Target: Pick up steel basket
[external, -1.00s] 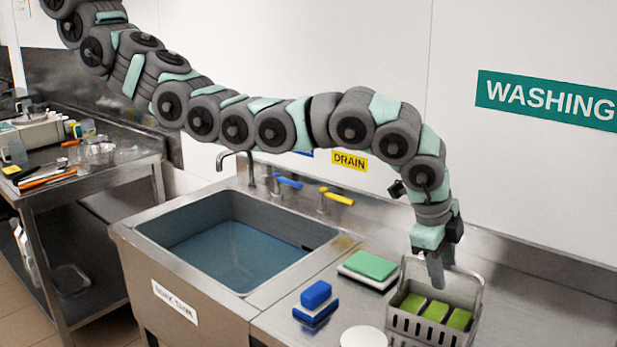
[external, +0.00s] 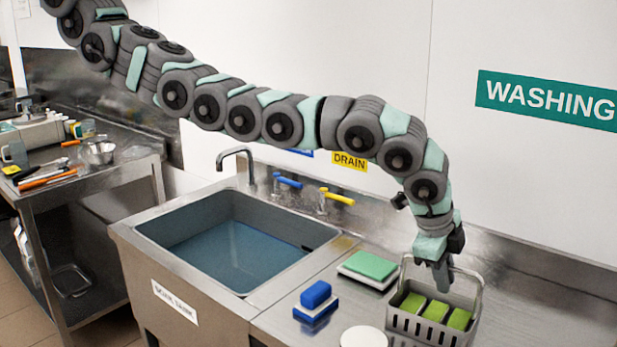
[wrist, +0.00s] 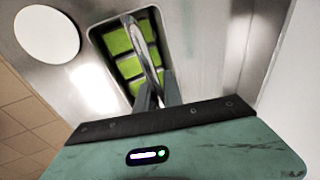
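The steel basket (external: 432,331) is a grey slotted caddy with a raised loop handle, standing upright on the counter at the lower right. It holds several green sponges (external: 436,310). My gripper (external: 442,285) points down at the handle from above. In the wrist view my gripper's fingers (wrist: 159,92) lie on either side of the handle (wrist: 147,50), close together, and appear shut on it. The wrist view shows the basket's rim (wrist: 92,38) and the sponges below. The basket still appears to rest on the counter. The exact contact is small and hard to see.
A green sponge on a white pad (external: 370,265) lies just left of the basket. A blue brush (external: 316,298) and a white round disc (external: 364,337) are nearby. The water-filled sink (external: 235,245) is further left. The wall stands behind the basket.

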